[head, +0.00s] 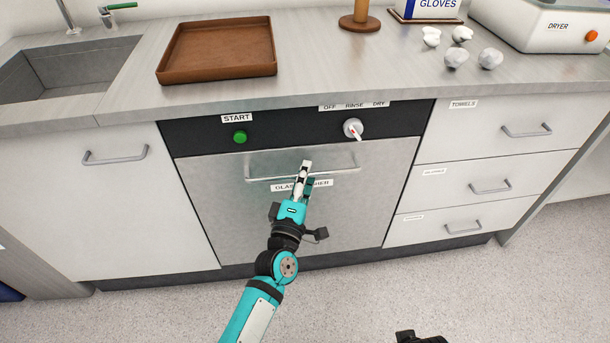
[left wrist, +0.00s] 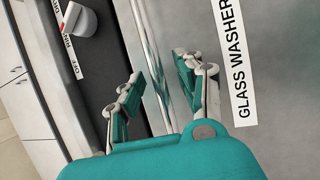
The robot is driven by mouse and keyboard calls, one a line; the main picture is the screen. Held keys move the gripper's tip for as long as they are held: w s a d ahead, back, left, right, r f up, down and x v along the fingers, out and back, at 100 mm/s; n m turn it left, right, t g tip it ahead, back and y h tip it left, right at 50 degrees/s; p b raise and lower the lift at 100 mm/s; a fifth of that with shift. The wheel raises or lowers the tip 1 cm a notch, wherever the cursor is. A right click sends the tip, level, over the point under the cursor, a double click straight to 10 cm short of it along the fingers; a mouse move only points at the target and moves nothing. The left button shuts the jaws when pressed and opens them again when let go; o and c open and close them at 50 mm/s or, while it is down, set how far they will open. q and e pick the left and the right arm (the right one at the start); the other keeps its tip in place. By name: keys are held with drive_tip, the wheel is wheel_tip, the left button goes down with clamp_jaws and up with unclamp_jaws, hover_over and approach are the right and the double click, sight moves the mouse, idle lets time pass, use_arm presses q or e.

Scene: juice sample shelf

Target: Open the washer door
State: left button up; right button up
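The washer door (head: 225,215) is a grey steel front panel under the counter, closed flush in its frame. Its bar handle (head: 335,171) runs across the top of the door, above a label reading GLASS WASHER. My left gripper (head: 306,168) is at the middle of the handle and covers part of it and of the label. In the left wrist view, the two fingers (left wrist: 160,78) are apart, with the handle bar (left wrist: 150,45) passing between them. I cannot tell whether either finger touches it. My right gripper's fingers do not show.
A green START button (head: 240,136) and a white selector knob (head: 353,128) sit on the black panel above the door. Cabinet and drawer handles (head: 526,131) stick out on both sides. A brown tray (head: 217,50) rests on the counter. The floor (head: 480,285) in front is clear.

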use_arm(q)
drive_tip(key=shift+w, duration=0.15)
drive_tip(key=shift+c, duration=0.4)
clamp_jaws()
